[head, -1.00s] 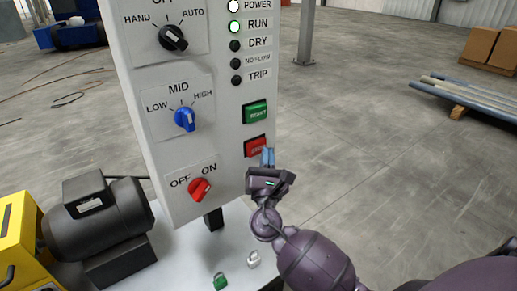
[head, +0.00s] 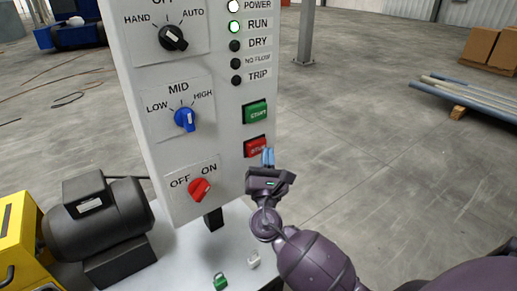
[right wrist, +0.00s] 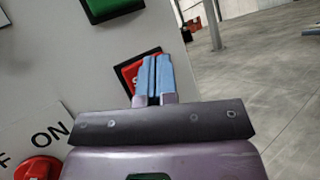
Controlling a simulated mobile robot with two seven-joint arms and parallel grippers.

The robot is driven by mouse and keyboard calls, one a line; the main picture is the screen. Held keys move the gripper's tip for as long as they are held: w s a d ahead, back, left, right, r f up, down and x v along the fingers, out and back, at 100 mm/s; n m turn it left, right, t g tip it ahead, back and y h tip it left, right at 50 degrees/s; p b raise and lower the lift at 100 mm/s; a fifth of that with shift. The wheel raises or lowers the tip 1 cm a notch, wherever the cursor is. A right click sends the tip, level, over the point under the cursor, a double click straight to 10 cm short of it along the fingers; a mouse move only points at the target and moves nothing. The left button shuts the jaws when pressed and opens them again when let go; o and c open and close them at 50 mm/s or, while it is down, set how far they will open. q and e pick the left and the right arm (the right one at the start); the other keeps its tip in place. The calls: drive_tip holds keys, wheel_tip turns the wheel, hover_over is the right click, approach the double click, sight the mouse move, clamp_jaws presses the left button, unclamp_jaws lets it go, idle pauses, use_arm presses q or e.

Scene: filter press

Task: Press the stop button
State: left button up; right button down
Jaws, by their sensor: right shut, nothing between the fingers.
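The red stop button (head: 254,147) sits on the white control panel (head: 222,120), below the green start button (head: 255,112). In the right wrist view the stop button (right wrist: 129,75) is partly hidden behind the blue fingertips. My right gripper (head: 267,157) is shut and empty, with its fingertips at the lower right part of the stop button. In the right wrist view the gripper (right wrist: 153,78) overlaps the button's right side; I cannot tell whether it touches. The green lamp beside RUN (head: 234,27) is lit. My left gripper is not in view.
The panel also holds a black selector (head: 173,38), a blue selector (head: 185,118) and a red OFF/ON switch (head: 199,189). A dark motor (head: 95,215) stands at lower left.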

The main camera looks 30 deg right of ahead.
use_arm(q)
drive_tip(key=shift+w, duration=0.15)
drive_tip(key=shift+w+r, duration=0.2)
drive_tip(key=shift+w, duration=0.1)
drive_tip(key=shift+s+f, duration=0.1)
use_arm(e)
drive_tip(key=shift+w, duration=0.1)
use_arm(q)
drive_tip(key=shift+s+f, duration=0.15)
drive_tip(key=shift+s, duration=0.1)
use_arm(e)
drive_tip(key=shift+w, duration=0.35)
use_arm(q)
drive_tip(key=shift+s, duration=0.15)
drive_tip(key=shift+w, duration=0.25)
use_arm(e)
drive_tip(key=shift+w, duration=0.1)
